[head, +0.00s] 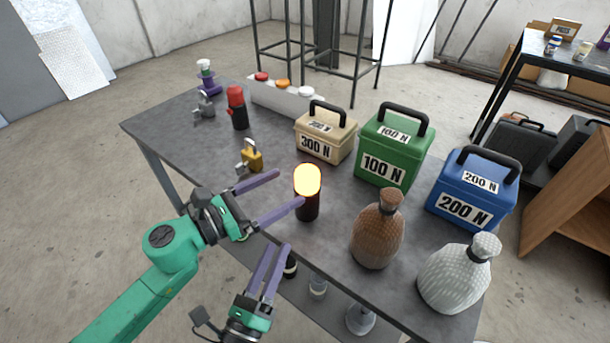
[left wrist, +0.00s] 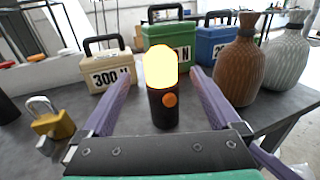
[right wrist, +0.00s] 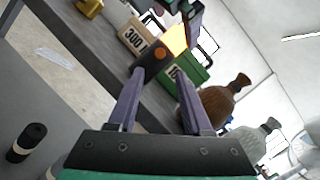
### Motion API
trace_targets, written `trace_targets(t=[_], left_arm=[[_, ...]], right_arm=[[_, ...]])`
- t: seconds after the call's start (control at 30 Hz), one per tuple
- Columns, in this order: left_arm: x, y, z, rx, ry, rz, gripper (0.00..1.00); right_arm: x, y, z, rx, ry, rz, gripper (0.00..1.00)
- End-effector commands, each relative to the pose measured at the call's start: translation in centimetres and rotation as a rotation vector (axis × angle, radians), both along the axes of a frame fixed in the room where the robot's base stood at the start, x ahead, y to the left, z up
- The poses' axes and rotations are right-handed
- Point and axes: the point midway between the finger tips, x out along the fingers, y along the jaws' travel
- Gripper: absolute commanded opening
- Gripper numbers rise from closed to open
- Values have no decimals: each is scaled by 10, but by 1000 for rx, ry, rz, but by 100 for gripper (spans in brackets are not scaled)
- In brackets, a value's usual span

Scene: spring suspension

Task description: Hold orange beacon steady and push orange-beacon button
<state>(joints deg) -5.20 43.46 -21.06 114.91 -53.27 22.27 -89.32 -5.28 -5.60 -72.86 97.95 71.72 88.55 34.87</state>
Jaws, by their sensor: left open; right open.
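The orange beacon (head: 307,190) stands upright on the dark table (head: 203,160), its top glowing bright yellow-orange over a black base. An orange round button (left wrist: 170,100) shows on the base in the left wrist view. My left gripper (head: 290,190) is open, with the beacon ahead of and between its fingers; no finger visibly touches it. The beacon (right wrist: 160,60) also shows in the right wrist view beyond the fingers. My right gripper (head: 278,248) is open and empty, lower, in front of the table's near edge and short of the beacon.
A brown bottle (head: 379,232) and a white bottle (head: 455,276) stand right of the beacon. Beige (head: 325,136), green (head: 392,150) and blue (head: 470,190) boxes stand behind. A yellow padlock (head: 253,158) and a red-topped beacon (head: 238,108) are to the left.

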Motion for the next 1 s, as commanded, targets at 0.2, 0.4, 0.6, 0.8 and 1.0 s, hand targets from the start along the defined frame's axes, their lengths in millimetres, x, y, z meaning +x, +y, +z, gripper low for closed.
trace_targets(t=[0.2, 0.4, 0.6, 0.8, 1.0], left_arm=[[28, -38, 2, -1, -4, -1, 97], [41, -56, 0, 1, -1, 0, 97], [42, -58, 0, 1, 1, 0, 97], [41, -57, 0, 0, 0, 0, 36], [41, -57, 0, 0, 0, 0, 0]], right_arm=[[0, 0, 0, 0, 0, 0, 50], [0, 0, 0, 0, 0, 0, 50], [0, 0, 0, 0, 0, 0, 50], [0, 0, 0, 0, 0, 0, 50], [0, 0, 0, 0, 0, 0, 16]])
